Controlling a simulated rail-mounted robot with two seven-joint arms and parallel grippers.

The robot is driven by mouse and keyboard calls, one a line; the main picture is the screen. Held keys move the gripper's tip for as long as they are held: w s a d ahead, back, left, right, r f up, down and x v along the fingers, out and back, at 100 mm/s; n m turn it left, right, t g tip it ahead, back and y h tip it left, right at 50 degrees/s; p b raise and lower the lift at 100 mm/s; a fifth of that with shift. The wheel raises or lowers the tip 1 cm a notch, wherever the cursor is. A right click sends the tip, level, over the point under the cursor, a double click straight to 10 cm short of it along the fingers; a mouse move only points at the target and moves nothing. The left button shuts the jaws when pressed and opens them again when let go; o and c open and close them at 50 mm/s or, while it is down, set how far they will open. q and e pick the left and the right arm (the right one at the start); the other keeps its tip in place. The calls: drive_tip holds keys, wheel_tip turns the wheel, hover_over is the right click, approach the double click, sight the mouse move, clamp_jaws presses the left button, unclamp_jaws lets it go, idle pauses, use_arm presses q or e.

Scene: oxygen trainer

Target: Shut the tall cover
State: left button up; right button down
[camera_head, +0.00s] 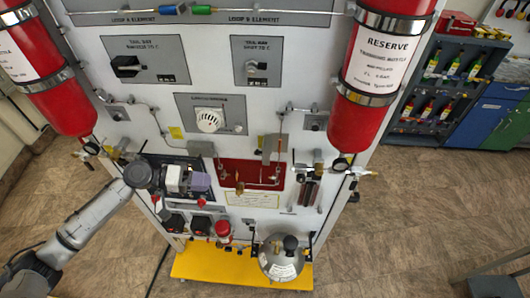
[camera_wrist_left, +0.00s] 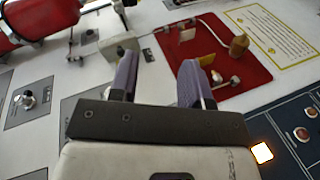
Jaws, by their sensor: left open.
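I take the upright grey cover (camera_head: 268,147) at the top edge of the red panel as the tall cover. In the head view it stands out from the white board. A pale grey box-like piece (camera_wrist_left: 122,46) beyond my fingers in the left wrist view may be the same cover. My left gripper (camera_head: 195,183), with purple finger pads, is in front of the board, left of the red panel (camera_head: 225,170). In the left wrist view its fingers (camera_wrist_left: 158,80) are apart with nothing between them. The gripper hides the board behind it. My right gripper is not in view.
A wider, lower grey cover (camera_head: 200,148) is to the left. Thin pipes and a white dial (camera_head: 209,120) stand out from the board. Red cylinders (camera_head: 375,60) flank it. A grey tank (camera_head: 281,260) stands on the yellow base (camera_head: 205,266).

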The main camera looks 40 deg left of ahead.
use_arm(q)
wheel_tip(320, 180, up, 3)
drive_tip(key=w+n+t+h, duration=0.1)
drive_tip(key=w+n+t, duration=0.1)
drive_tip(key=n+t, duration=0.1)
drive_tip(key=n+t+p, duration=0.2)
drive_tip(key=n+p, duration=0.1)
drive_tip(key=p, duration=0.2)
approach(263, 150)
drive_tip(key=w+d+f, duration=0.2)
drive_tip(key=w+d, duration=0.1)
drive_tip(key=w, duration=0.4)
drive_tip(key=shift+s+f+y, duration=0.1)
drive_tip(key=shift+s+y, duration=0.05)
drive_tip(key=shift+y, duration=0.25)
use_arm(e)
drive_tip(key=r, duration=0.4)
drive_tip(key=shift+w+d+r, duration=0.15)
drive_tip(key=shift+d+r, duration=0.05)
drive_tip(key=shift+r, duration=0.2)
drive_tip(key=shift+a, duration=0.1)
use_arm(q)
drive_tip(key=shift+c, duration=0.3)
clamp_jaws()
